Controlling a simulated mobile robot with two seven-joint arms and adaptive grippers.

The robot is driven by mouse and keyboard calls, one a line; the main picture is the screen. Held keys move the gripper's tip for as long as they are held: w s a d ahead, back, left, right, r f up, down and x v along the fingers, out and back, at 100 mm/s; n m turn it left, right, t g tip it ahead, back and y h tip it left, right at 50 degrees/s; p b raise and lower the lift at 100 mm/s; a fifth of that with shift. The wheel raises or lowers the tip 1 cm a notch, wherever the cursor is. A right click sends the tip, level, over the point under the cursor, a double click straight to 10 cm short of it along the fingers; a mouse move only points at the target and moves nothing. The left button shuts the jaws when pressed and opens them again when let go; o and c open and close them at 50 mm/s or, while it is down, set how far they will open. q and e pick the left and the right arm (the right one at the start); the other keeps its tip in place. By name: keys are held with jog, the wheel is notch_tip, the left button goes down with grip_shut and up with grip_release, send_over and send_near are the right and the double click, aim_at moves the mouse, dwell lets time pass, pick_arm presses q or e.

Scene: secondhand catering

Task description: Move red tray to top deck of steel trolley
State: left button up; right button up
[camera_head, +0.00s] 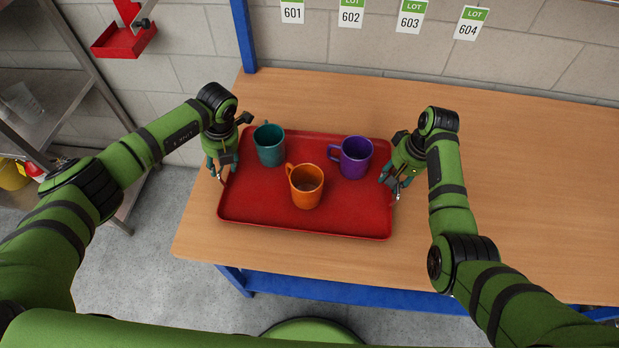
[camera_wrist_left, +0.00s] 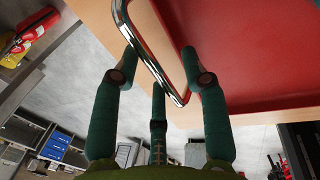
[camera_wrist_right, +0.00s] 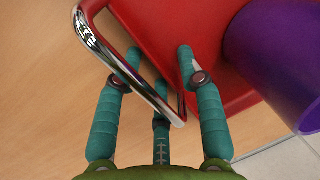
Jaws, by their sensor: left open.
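The red tray (camera_head: 250,205) lies flat on the wooden table and carries a teal mug (camera_head: 270,147), an orange mug (camera_head: 306,187) and a purple mug (camera_head: 354,158). My left gripper (camera_head: 222,172) is open at the tray's left end; in the left wrist view its fingers straddle the chrome handle (camera_wrist_left: 150,60). My right gripper (camera_head: 393,190) is at the right end. In the right wrist view the other chrome handle (camera_wrist_right: 100,45) passes between its spread fingers. A steel unit with decks (camera_head: 50,95) stands at far left; I cannot tell whether it is the trolley.
The wooden table (camera_head: 530,180) is clear to the right of the tray. A block wall with several lot cards (camera_head: 409,17) stands behind it. A blue post (camera_head: 243,35) rises at the table's back left corner. A red wall bracket (camera_head: 125,40) hangs at upper left.

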pick_arm(q)
grip_shut()
pick_arm(e)
grip_shut()
pick_arm(q)
jog(key=shift+r, duration=0.2)
pick_arm(e)
jog(key=shift+w+r, duration=0.15)
jog(key=shift+r, duration=0.1)
